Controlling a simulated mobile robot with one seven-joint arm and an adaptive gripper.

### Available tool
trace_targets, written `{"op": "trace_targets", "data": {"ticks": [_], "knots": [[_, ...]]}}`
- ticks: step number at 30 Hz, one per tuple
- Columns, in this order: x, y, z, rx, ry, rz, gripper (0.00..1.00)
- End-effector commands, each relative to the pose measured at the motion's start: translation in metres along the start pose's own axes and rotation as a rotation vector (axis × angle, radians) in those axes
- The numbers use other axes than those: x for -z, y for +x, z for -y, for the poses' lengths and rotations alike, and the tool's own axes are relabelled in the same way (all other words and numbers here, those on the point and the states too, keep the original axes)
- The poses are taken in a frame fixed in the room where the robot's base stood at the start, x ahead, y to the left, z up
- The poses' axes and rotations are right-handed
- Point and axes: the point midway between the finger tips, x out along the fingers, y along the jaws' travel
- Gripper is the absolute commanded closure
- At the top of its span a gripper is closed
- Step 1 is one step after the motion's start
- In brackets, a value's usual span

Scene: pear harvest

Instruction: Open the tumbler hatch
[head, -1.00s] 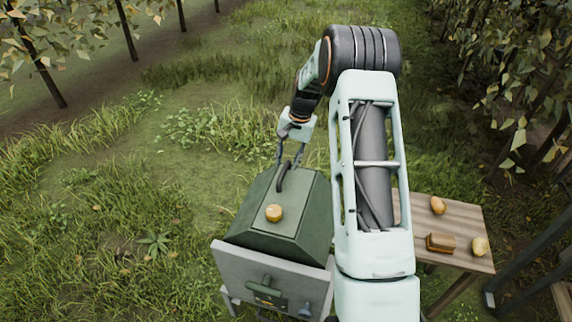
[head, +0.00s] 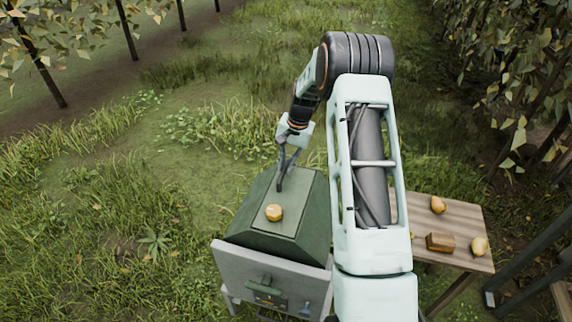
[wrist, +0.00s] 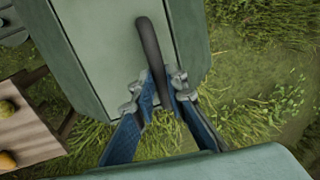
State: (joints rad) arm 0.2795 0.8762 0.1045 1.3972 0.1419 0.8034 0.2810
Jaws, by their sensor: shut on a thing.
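The tumbler (head: 245,222) is a dark green box with sloped sides on a grey stand. Its hatch (head: 290,231) is a flat green panel on top and looks closed. A dark curved handle (wrist: 149,42) rises from the hatch at its far end. My gripper (head: 286,165) is over that end. In the wrist view, my gripper (wrist: 155,88) has its fingers on both sides of the handle, shut on it. In the head view the fingers partly cover the handle. A yellow-orange pear (head: 274,213) lies on the hatch near its front end.
A grey panel (head: 228,262) with a green fitting (head: 262,282) is at the tumbler's front. A wooden table (head: 462,217) at the right holds two pears (head: 438,205) (head: 480,246) and a brown block (head: 440,242). Grass lies left and behind.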

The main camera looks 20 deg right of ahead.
Motion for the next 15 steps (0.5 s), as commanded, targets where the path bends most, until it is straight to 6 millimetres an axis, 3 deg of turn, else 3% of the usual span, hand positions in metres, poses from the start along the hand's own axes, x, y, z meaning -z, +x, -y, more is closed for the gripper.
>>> {"op": "trace_targets", "data": {"ticks": [15], "knots": [[0.0011,-0.0078,-0.0068,0.086,0.005,-0.002,1.00]]}}
